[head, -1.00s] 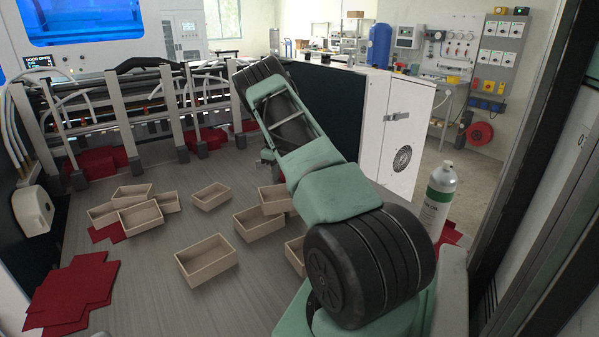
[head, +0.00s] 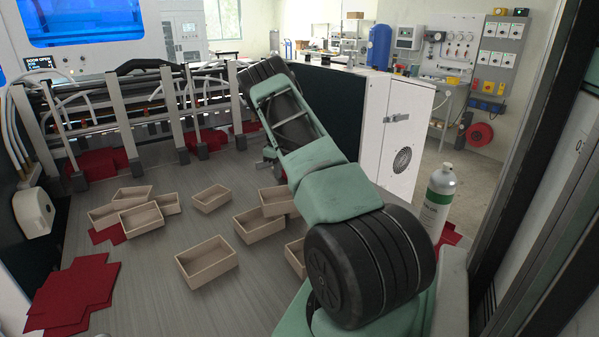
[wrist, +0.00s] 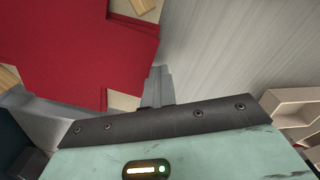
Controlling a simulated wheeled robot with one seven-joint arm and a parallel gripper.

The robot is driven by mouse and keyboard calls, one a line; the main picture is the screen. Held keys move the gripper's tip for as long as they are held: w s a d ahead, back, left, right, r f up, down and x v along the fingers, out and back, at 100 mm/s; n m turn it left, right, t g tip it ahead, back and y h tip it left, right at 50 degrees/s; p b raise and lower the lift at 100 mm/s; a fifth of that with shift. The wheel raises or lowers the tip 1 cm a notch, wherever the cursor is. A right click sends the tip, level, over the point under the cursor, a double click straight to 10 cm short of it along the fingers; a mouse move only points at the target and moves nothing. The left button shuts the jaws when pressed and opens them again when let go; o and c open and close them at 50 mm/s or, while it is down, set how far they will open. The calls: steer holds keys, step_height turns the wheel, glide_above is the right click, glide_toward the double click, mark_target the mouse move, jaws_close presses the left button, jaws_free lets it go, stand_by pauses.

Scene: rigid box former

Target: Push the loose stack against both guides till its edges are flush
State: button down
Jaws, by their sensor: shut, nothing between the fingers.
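In the wrist view a red stack of flat, cut-out sheets (wrist: 75,45) fills the upper left. Its right edge runs beside my gripper (wrist: 157,75), whose narrow grey fingers are shut together with nothing between them. The fingertips appear close to the red edge; I cannot tell whether they touch it. Pale tan pieces (wrist: 122,100) show at the stack's cut-outs. A grey metal part (wrist: 40,118) lies along its lower left; I cannot tell whether it is a guide. In the head view my arm hides most of my gripper, with a little red (head: 269,153) showing beside the arm's far end.
Several open tan boxes (head: 207,262) lie about the grey table (head: 150,290). Other red sheets (head: 72,295) lie at front left, and more lie under the upright bars (head: 120,125) at the back. A box (wrist: 295,105) stands right of my gripper.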

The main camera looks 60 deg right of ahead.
step_height(320, 180, up, 8)
steer(key=p, duration=0.4)
steer(key=shift+w+a, duration=0.25)
steer(key=shift+a, duration=0.2)
steer(key=shift+f, duration=0.1)
